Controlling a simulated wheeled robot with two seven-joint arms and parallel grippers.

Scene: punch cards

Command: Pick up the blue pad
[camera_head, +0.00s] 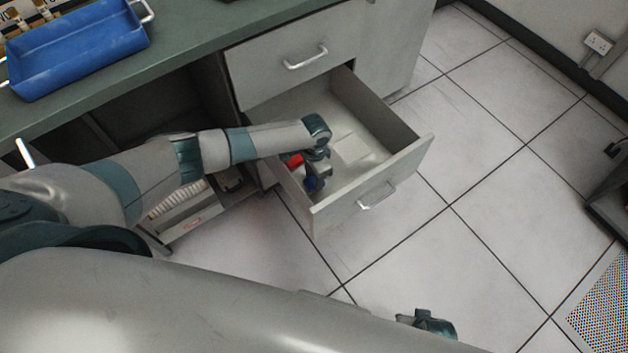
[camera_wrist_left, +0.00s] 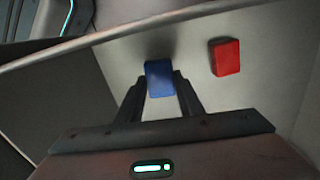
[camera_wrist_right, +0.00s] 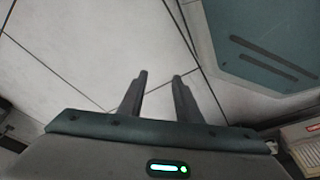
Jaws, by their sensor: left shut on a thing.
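The blue pad (camera_wrist_left: 159,79) is a small blue block between the fingertips of my left gripper (camera_wrist_left: 160,86) in the left wrist view. The left gripper is shut on it. In the head view, the left gripper (camera_head: 317,172) is inside the open drawer (camera_head: 372,196), and the blue pad (camera_head: 313,184) shows low beside it, near the drawer's front left. Whether the pad touches the drawer floor, I cannot tell. My right gripper (camera_wrist_right: 157,88) is empty, with its fingers apart, over the tiled floor; in the head view only part of it (camera_head: 428,322) shows at the bottom.
A red pad (camera_wrist_left: 225,57) lies on the drawer floor beside the blue one. A white square item (camera_head: 350,148) lies further back in the drawer. The drawer walls stand close around my left gripper. A blue tray (camera_head: 75,52) sits on the green counter.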

